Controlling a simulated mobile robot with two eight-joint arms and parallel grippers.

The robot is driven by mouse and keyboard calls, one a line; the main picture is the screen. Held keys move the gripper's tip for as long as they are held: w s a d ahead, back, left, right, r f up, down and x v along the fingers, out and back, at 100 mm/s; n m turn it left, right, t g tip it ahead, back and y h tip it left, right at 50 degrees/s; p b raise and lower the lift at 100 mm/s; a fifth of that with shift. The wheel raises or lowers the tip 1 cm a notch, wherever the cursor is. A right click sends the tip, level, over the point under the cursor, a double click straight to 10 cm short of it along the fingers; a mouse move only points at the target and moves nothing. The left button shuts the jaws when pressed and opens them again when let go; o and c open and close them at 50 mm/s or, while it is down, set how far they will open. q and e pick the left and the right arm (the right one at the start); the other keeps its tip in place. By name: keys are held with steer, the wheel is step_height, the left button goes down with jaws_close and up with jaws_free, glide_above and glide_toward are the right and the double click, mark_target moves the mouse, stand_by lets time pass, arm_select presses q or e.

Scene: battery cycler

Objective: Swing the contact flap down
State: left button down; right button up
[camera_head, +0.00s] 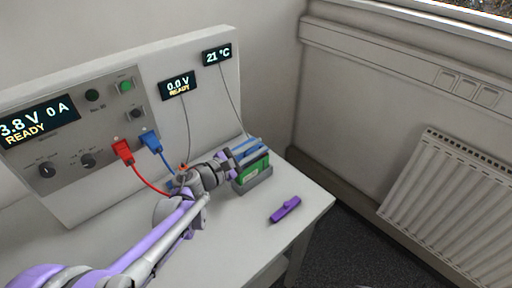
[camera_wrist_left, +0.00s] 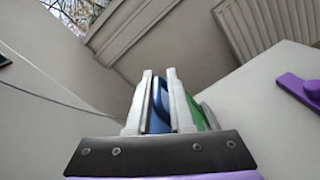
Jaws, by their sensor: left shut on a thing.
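The green battery (camera_head: 253,171) sits in a grey holder (camera_head: 256,187) near the table's right edge. Blue parts (camera_head: 245,150), which look like the contact flap, show along its upper back side. My left gripper (camera_head: 229,166) reaches in from the left at the holder's left end. In the left wrist view my gripper's two fingers (camera_wrist_left: 152,103) are closed on a blue part (camera_wrist_left: 160,106), seemingly the flap. A green strip of the battery (camera_wrist_left: 197,115) shows just right of the fingers. The flap's hinge and exact angle are hidden. My right gripper is not in view.
A purple object (camera_head: 285,209) lies on the table (camera_head: 240,235), right of the holder; it also shows in the left wrist view (camera_wrist_left: 302,92). The cycler panel (camera_head: 190,125) stands behind, with red (camera_head: 123,149) and blue (camera_head: 151,142) plugs and cables near my arm.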

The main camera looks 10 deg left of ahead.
arm_select(q)
steer(key=shift+a, duration=0.15)
steer(key=c, duration=0.9)
jaws_free()
steer(key=shift+w, duration=0.1)
steer(key=v, duration=1.1)
